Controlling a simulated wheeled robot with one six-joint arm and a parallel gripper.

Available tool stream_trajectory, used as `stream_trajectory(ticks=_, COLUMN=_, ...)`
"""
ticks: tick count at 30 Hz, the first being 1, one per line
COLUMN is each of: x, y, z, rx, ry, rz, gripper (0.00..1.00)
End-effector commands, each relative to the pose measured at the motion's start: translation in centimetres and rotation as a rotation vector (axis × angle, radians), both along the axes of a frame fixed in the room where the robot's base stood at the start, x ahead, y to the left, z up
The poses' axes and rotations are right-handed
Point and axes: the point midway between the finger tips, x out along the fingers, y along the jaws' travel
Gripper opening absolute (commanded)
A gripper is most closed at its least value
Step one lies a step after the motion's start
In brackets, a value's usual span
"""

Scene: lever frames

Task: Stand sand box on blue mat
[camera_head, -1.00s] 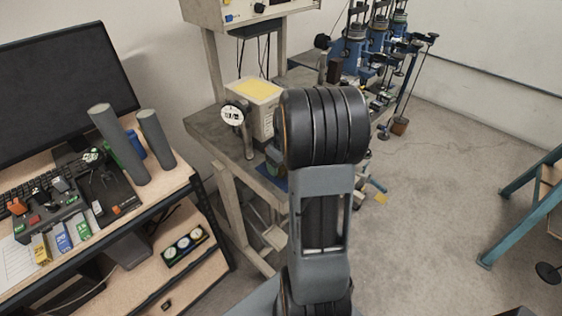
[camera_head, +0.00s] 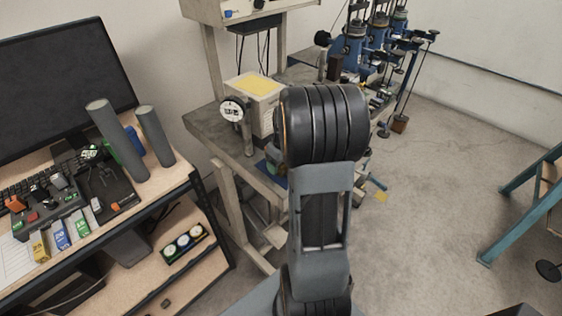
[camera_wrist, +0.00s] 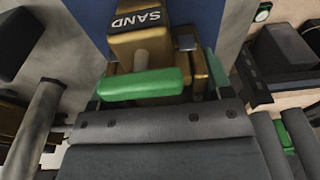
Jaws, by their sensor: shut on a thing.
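The sand box (camera_wrist: 140,43) is gold-brown with a black label reading SAND, upside down in the wrist view. It is held at my gripper (camera_wrist: 150,84), which is shut on it, by a green part in front of the box. The fingertips are partly hidden. The blue mat (camera_wrist: 92,18) shows behind the box in the wrist view. In the head view a small strip of the blue mat (camera_head: 272,172) shows on the grey bench, mostly behind my arm. I cannot tell whether the box touches the mat.
A white box with a yellow top (camera_head: 257,86) and a round dial (camera_head: 232,110) stand on the grey bench (camera_head: 208,122). A desk with a monitor (camera_head: 62,82), two grey cylinders (camera_head: 118,145) and small coloured boxes (camera_head: 62,234) is at left. Open floor lies at right.

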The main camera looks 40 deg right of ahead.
Motion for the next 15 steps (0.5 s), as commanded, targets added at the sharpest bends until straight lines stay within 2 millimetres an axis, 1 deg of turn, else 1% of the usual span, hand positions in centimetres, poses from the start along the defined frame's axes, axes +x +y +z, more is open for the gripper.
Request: stream_trajectory(ticks=15, x=0.0, y=0.0, z=-1.2, rx=0.001, ry=0.002, rz=0.000, gripper=0.13)
